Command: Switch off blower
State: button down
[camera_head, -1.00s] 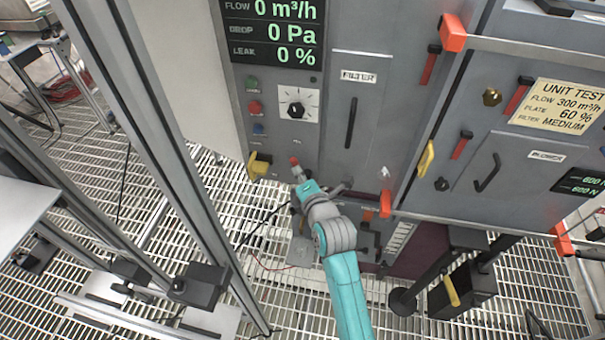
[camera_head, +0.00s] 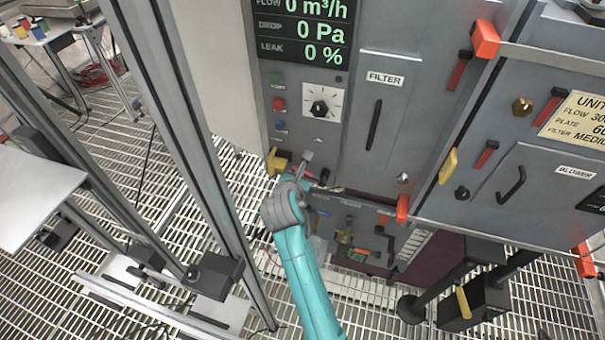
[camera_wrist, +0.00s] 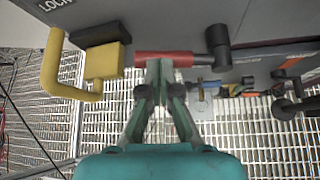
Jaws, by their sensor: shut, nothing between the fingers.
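The control panel (camera_head: 300,140) has a round knob (camera_head: 320,107), with green, red (camera_head: 278,103) and blue buttons to its left. Its display (camera_head: 305,30) reads 0 m³/h, 0 Pa and 0 %. A red handle (camera_wrist: 180,59) with a dark elbow end lies level across the wrist view. My gripper (camera_wrist: 160,66) is shut, with its fingertips at the red handle; whether they touch it I cannot tell. In the head view my arm covers much of this spot below the panel buttons. A hinged panel labelled BLOWER (camera_head: 575,172) is at the right.
A yellow padlock-like part (camera_wrist: 98,68) sits just left of the handle, and shows in the head view (camera_head: 277,160). Steel uprights (camera_head: 185,130) stand left of my arm. Hoses and fittings (camera_wrist: 285,90) lie to the right in the wrist view. Grating floor lies below.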

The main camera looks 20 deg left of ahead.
jog(key=shift+a+f, duration=0.1)
jog(key=shift+f, duration=0.1)
jog(key=shift+d, duration=0.8)
